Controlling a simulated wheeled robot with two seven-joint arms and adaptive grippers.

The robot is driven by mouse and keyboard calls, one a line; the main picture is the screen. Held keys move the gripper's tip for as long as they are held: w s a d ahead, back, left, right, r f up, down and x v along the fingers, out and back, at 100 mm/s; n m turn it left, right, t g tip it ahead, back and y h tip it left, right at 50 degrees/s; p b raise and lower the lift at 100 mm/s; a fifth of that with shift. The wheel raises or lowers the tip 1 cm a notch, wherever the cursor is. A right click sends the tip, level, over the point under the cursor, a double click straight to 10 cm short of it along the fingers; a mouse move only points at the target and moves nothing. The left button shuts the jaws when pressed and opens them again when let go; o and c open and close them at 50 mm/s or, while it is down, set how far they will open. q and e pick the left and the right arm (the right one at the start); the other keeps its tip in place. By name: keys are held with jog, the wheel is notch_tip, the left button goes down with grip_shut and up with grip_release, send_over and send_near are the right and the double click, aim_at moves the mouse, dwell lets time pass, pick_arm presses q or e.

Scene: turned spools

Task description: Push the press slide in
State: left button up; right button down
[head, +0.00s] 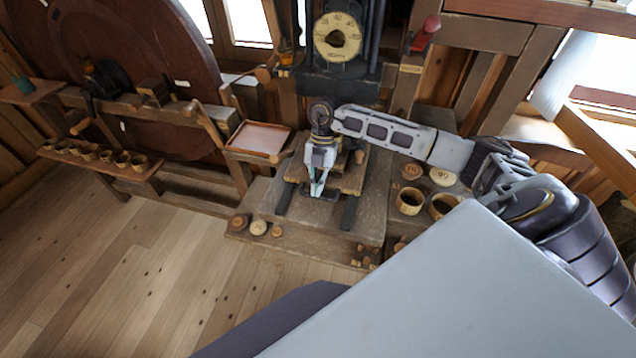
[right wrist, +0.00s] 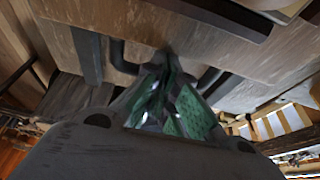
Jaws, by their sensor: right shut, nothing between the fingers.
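The press slide (head: 350,184) is a wooden plate on two dark rails, below the press (head: 338,40) with its round dial. My right gripper (head: 317,194) hangs over the slide's front part in the head view, fingers pointing down. It is shut and empty. In the right wrist view my right gripper (right wrist: 168,62) shows its green finger pads closed together. Its tips are close to a dark bent bar (right wrist: 120,58) below a wooden board. I cannot tell whether they touch. My gripper and forearm hide part of the slide. My left gripper is not in view.
Wooden rings (head: 409,201) and round discs stand right of the slide. Small round pieces (head: 258,227) lie at the bench's front left. A tray (head: 258,139) is left of the press. A shelf of small cups (head: 90,155) is farther left. The floor in front is clear.

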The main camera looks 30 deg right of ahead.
aim_at(322, 172)
jog(key=shift+w+d+b, duration=0.7)
jog(key=shift+w+d, duration=0.85)
jog(key=shift+d, duration=0.2)
jog(key=shift+d+r, duration=0.1)
jog(key=shift+r, duration=0.05)
jog(key=shift+w+r, duration=0.1)
jog(key=shift+w+d+r, duration=0.1)
jog(key=shift+r, duration=0.6)
notch_tip(322, 172, up, 8)
jog(key=shift+s+a+r, duration=0.15)
jog(key=shift+s+a, duration=0.15)
jog(key=shift+s, duration=0.1)
